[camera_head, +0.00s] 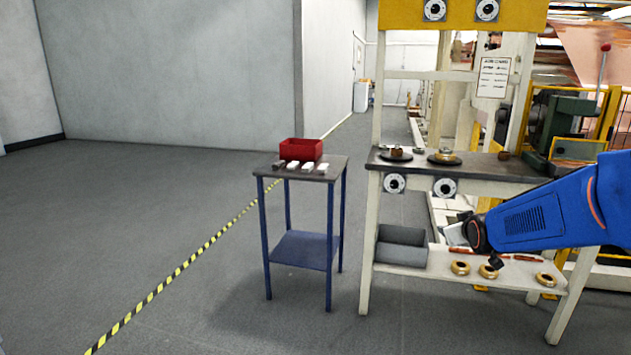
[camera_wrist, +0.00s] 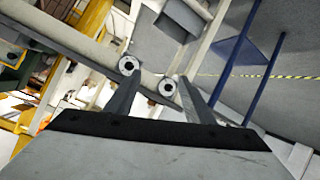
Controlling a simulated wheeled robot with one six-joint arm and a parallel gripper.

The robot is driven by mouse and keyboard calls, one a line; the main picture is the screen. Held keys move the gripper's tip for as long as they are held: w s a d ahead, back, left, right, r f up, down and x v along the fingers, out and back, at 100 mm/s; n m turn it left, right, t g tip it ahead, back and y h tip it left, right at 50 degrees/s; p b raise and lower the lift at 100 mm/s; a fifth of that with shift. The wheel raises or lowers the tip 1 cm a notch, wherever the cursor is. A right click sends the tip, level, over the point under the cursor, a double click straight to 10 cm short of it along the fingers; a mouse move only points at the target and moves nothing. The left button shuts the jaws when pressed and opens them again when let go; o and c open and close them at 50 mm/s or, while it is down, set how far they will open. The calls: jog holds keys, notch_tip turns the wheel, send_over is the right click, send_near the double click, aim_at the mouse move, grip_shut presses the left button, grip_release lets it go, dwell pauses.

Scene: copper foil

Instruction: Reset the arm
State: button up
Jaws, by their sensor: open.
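My blue arm (camera_head: 545,215) reaches in from the right edge in the head view, in front of the workbench. My gripper (camera_head: 455,232) is at its left end, between the worktop and the lower shelf in the picture. In the wrist view my gripper (camera_wrist: 158,80) shows two dark fingers spread apart with nothing held between them. Parts of the gripper are dark and small in the head view.
The workbench (camera_head: 480,168) has round parts on top and a grey bin (camera_head: 402,246) and brass rings (camera_head: 488,271) on its shelf. A blue-legged table (camera_head: 336,165) left of it carries a red bin (camera_head: 301,149) and several small blocks. Floor at left is clear.

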jog(key=s+a+f+m+g, duration=0.1)
jog(key=s+a+g, duration=0.1)
jog(key=s, duration=1.1)
jog(key=s+a+f+g+y, duration=0.1)
jog(key=s+a, duration=0.4)
jog(key=s, duration=0.8)
jog(key=s+a+f+m+g+y, duration=0.1)
jog(key=s+a+f+g, duration=0.2)
jog(key=s, duration=1)
jog(key=shift+s+a+f+m+g, duration=0.15)
jog(key=shift+s+a+m+g, duration=0.15)
jog(key=shift+a+g, duration=0.45)
